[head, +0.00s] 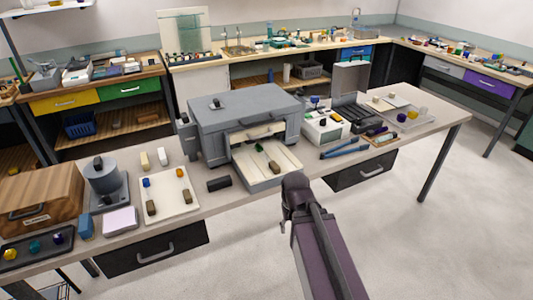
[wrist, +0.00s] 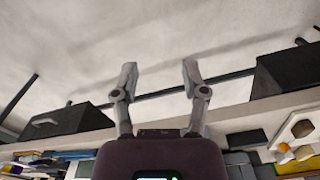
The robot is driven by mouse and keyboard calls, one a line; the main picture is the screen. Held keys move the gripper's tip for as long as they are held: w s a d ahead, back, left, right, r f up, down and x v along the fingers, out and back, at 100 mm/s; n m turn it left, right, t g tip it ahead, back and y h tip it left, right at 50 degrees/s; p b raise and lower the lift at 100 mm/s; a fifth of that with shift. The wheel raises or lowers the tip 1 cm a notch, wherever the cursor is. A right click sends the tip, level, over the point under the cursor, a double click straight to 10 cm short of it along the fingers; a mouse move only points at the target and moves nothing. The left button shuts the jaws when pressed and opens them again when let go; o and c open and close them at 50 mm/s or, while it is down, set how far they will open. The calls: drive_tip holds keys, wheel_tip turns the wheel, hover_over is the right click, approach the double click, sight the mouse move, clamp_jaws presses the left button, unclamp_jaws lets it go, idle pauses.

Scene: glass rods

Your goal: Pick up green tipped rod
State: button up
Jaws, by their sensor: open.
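The green tipped rod (head: 259,148) lies on the pale pulled-out tray of the grey machine in the head view. Its green tip is at the back and a dark brown end is nearer the front. The glass between is hard to see. My gripper (wrist: 160,76) is open and empty in the wrist view, with its two fingers apart and floor and table edge beyond. In the head view my arm is in front of the table, right of the tray, and the fingers cannot be made out. The rod is not identifiable in the wrist view.
The grey machine (head: 240,108) stands over the tray (head: 262,180). A white device (head: 322,126) and blue tool (head: 346,148) are to the right.

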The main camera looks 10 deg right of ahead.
drive_tip(key=shift+d, duration=0.15)
drive_tip(key=o, duration=0.3)
drive_tip(key=shift+w+r, duration=0.1)
drive_tip(key=shift+w, duration=0.05)
drive_tip(key=w+r+n+p, duration=0.1)
drive_tip(key=w+r+p, duration=0.4)
drive_tip(key=w, duration=0.5)
drive_tip(key=w+r+n+p, duration=0.1)
drive_tip(key=w+r+p, duration=0.3)
drive_tip(key=w, duration=0.5)
drive_tip(key=w+r+n+p, duration=0.1)
drive_tip(key=w+r+p, duration=0.4)
drive_tip(key=w, duration=0.5)
drive_tip(key=shift+w+r+p, duration=0.35)
drive_tip(key=shift+p, duration=0.1)
drive_tip(key=shift+f, duration=0.15)
drive_tip(key=b, duration=0.9)
hover_over(275, 165)
wheel_tip(275, 165, down, 8)
drive_tip(key=shift+w+d+f, duration=0.1)
drive_tip(key=shift+w+f, duration=0.05)
drive_tip(key=shift+f, duration=0.05)
